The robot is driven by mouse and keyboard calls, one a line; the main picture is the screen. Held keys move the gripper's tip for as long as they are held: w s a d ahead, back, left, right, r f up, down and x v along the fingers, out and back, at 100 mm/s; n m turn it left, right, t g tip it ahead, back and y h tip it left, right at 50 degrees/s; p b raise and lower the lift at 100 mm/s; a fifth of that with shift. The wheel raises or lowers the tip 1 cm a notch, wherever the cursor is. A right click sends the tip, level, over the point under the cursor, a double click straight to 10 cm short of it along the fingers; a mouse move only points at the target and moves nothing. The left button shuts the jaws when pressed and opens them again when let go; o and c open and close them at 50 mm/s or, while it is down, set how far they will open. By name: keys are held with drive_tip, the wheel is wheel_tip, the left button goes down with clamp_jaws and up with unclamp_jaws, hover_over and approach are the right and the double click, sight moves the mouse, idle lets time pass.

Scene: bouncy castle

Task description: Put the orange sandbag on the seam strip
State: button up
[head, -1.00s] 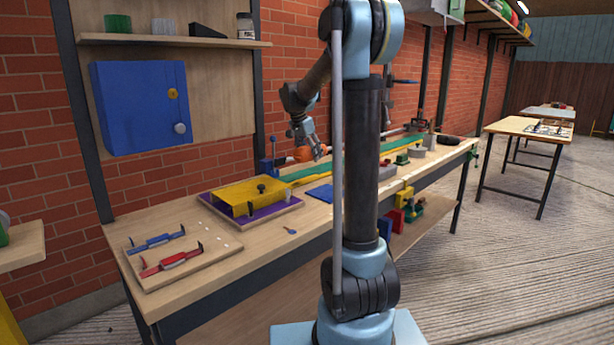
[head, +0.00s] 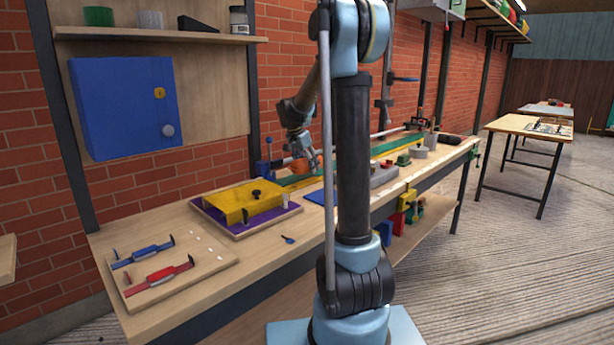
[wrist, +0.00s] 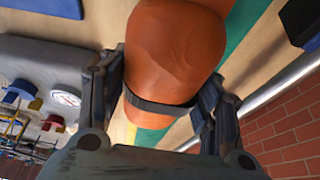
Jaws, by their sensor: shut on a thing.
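The orange sandbag (wrist: 170,50) fills the upper middle of the wrist view, with a dark strap around its lower part. My gripper (wrist: 165,105) is shut on it, with one finger on each side. In the head view the sandbag (head: 300,168) is small, beneath my gripper (head: 306,156) and over the far side of the bench. A long green strip with a yellow band (head: 383,150) runs along the bench and looks like the seam strip. Green also shows beside the bag in the wrist view (wrist: 243,22). I cannot tell whether the bag touches the strip.
A yellow piece (head: 240,203) lies on a purple-topped board left of my arm. A board with blue and red clamps (head: 165,270) is at the near end of the bench. A blue post tool (head: 267,166) stands by the brick wall. Grey blocks (head: 384,174) stand farther right.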

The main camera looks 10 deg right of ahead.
sight(307, 173)
drive_tip(key=shift+a+f, duration=0.1)
drive_tip(key=shift+f, duration=1.85)
drive_tip(key=o, duration=1.9)
drive_tip(key=shift+c, duration=0.2)
drive_tip(key=v, duration=1.2)
